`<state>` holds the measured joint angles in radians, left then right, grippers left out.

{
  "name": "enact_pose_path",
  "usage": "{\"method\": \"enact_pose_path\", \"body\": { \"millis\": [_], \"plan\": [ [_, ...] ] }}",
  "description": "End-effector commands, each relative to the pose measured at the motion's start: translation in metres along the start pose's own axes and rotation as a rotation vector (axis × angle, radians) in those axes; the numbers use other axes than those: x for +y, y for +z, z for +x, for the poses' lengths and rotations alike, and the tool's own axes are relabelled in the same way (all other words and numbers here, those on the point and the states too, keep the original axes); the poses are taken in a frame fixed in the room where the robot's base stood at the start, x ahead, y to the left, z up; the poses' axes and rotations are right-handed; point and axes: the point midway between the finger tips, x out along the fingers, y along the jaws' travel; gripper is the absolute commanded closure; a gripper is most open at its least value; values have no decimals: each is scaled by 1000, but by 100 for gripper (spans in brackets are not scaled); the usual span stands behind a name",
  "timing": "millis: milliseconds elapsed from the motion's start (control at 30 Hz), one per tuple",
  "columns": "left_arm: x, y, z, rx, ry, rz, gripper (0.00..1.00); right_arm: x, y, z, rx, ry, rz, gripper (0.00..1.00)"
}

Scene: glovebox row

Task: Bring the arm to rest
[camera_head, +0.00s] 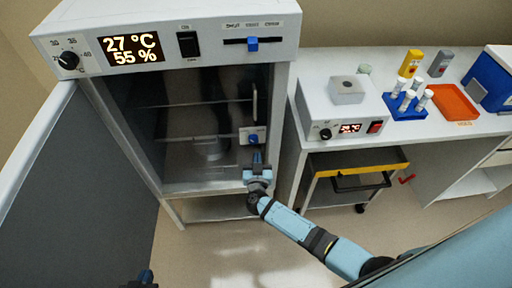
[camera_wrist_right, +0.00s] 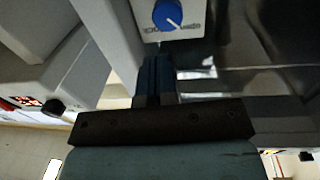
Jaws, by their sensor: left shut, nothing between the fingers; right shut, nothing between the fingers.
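My right arm comes in from the lower right in the head view. Its gripper (camera_head: 257,158) is shut and empty, at the right front edge of the open cabinet (camera_head: 190,22), just below a small white panel with a blue knob (camera_head: 252,138). In the right wrist view the shut fingers (camera_wrist_right: 157,75) point toward the blue knob (camera_wrist_right: 167,15), apart from it in the picture; whether they touch the panel I cannot tell. My left gripper (camera_head: 147,277) shows only as a small dark-blue tip at the bottom edge; the rest is out of frame.
The cabinet door (camera_head: 60,190) stands wide open at the left. At the right, a bench holds a white heater box (camera_head: 315,108), a blue tube rack (camera_head: 405,112), an orange tray (camera_head: 455,102) and a blue box (camera_head: 487,82). A yellow-topped cart (camera_head: 355,160) stands below. The floor in front is clear.

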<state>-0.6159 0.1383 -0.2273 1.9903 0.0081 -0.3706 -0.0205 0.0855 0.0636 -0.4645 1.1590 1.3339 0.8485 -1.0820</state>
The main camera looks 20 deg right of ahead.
Motion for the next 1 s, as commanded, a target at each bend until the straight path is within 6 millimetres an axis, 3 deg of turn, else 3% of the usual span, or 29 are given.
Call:
{"method": "enact_pose_path", "body": {
  "millis": [33, 200, 400, 800, 1000],
  "plan": [
    [-2, -8, -9, -4, -4, 0, 100, 1, -6, -15, -4, 1, -1, 100],
    [-4, -14, -18, -8, -13, -1, 100, 4, -4, -51, -5, 0, 0, 100],
    [-4, -25, -19, 2, -15, -5, 100, 6, -1, -75, -3, 0, 0, 100],
    [-4, -25, -19, 2, -17, -5, 100, 4, -2, -80, -2, -17, 7, 100],
    [-4, -24, -20, 0, -16, -5, 100, -22, -32, -89, -31, -257, 82, 100]
  ]
}}
